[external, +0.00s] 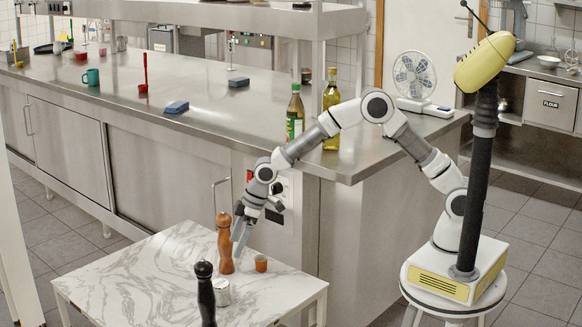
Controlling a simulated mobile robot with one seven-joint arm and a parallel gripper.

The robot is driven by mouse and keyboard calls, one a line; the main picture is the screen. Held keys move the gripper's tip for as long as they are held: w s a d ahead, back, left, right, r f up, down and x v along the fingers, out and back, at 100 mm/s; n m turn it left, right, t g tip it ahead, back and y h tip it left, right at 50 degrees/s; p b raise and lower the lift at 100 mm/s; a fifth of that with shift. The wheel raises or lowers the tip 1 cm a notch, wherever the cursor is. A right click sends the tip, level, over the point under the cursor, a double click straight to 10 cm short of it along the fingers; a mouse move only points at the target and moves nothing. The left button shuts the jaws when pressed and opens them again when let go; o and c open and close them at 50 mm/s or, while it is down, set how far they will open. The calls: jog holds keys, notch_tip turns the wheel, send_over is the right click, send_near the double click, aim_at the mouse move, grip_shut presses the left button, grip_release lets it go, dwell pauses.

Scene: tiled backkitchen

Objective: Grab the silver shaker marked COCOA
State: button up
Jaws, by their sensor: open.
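A small silver shaker (222,293) stands upright on the white marble-patterned table, just right of a black mill. It is too small here to read any marking on it. My gripper (237,240) points down above the table with its jaws open. It is behind and above the shaker, a little to its right, and apart from it. The fingers are close to the right side of a tall brown wooden mill (225,250); I cannot tell whether they touch it.
The black mill (205,296) stands at the shaker's left. A small orange-brown cup (261,263) stands right of the wooden mill. The marble table (150,262) is bare on its left side. A steel counter (200,92) with bottles and a fan rises behind.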

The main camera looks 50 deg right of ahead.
jog(key=b, duration=0.2)
send_near(220, 283)
jog(key=x, duration=0.5)
jog(key=shift+f, duration=0.15)
jog(key=b+x, duration=0.2)
jog(key=x, duration=0.3)
jog(key=shift+s+a+f, duration=0.1)
jog(key=c, duration=1.5)
